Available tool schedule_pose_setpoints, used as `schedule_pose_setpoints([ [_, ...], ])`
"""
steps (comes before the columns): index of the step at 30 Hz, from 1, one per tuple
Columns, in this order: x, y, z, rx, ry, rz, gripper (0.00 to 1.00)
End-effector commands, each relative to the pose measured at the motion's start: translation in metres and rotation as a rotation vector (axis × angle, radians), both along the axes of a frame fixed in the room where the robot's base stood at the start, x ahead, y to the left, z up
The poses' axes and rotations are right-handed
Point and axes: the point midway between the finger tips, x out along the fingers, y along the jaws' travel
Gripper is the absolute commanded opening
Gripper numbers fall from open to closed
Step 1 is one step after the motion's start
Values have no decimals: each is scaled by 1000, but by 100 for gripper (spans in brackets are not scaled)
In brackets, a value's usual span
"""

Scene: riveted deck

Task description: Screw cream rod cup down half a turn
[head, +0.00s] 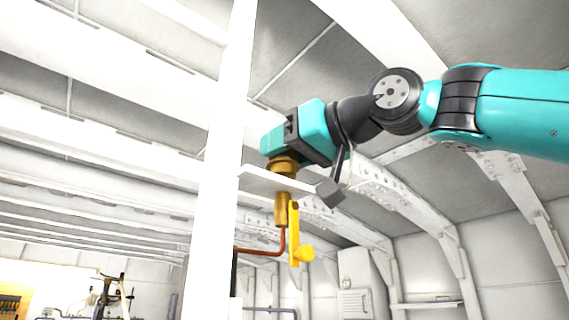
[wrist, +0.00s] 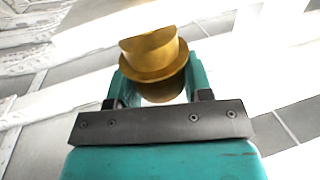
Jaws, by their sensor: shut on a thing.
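A brass-coloured cup (head: 284,168) sits just above a thin white shelf plate (head: 262,180) in the head view. My gripper (head: 284,155) is above it and shut on it. In the wrist view the cup (wrist: 152,52) shows its round flange and body between my two teal fingers (wrist: 157,80), one on each side. A cream-coloured rod cannot be made out. The cup's lower joint is hidden by the plate's edge, so I cannot tell its thread or how far down it sits.
Below the plate hangs a brass fitting (head: 281,209) with a yellow lever (head: 294,238) and a copper pipe (head: 268,251). A white upright post (head: 219,170) stands close on the left. Curved white ribs (head: 400,207) line the wall behind. Open space lies to the lower right.

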Motion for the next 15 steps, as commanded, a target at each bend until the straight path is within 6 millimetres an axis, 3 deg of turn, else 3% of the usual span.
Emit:
schedule_pose_setpoints([
  [15, -3, 5, 4, -2, -2, -321, 22],
])
